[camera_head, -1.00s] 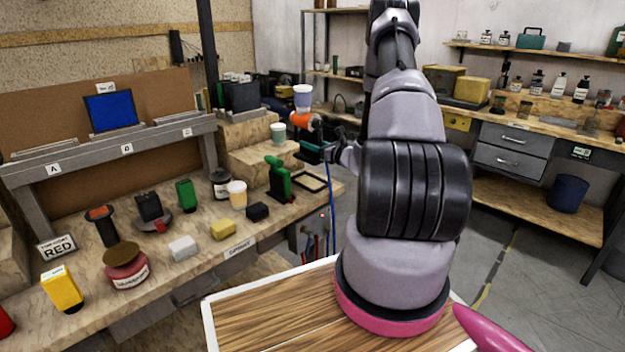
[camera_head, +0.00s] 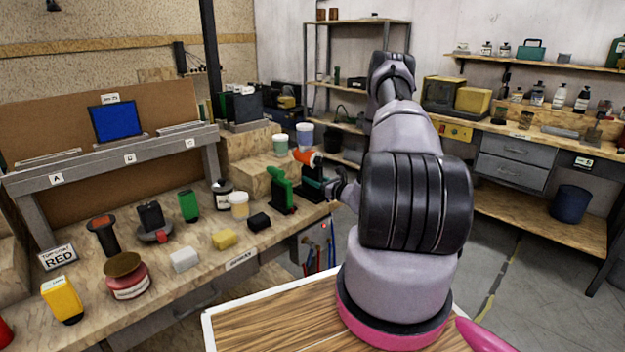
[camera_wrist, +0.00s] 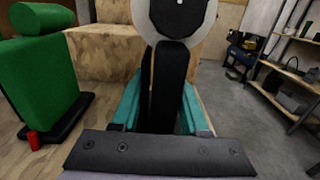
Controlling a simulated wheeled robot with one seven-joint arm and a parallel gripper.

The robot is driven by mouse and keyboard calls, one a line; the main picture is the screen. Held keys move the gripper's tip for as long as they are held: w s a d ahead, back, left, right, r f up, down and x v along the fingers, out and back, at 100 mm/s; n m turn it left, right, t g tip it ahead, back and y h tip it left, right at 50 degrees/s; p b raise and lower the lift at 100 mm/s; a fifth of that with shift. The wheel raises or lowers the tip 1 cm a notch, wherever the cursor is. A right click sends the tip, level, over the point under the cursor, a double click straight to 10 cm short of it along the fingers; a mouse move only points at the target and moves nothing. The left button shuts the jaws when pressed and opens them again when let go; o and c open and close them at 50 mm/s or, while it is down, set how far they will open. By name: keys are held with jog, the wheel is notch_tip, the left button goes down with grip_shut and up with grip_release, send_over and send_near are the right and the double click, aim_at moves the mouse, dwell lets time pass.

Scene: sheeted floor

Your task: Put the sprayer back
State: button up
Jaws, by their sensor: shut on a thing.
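The sprayer (camera_head: 307,157) has an orange body with a pale bluish cup on top. It is upright at the right end of the workbench (camera_head: 215,262). My gripper (camera_head: 314,184), with teal fingers, is shut on its black handle. In the wrist view the dark handle (camera_wrist: 168,85) stands between the teal fingers (camera_wrist: 160,105). A pale round part and a dark part of the sprayer fill the top of that view. A black-framed spot on the bench is now hidden behind sprayer and gripper. I cannot tell whether the sprayer touches the bench.
A green tool (camera_head: 281,190) on a black base stands just left of the sprayer, close to my gripper in the wrist view (camera_wrist: 40,75). A wooden step (camera_head: 250,178) with a pale green cup (camera_head: 280,144) is behind. Several jars and blocks fill the bench's left part.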

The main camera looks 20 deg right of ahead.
jog(key=o, duration=0.8)
jog(key=shift+f, duration=0.1)
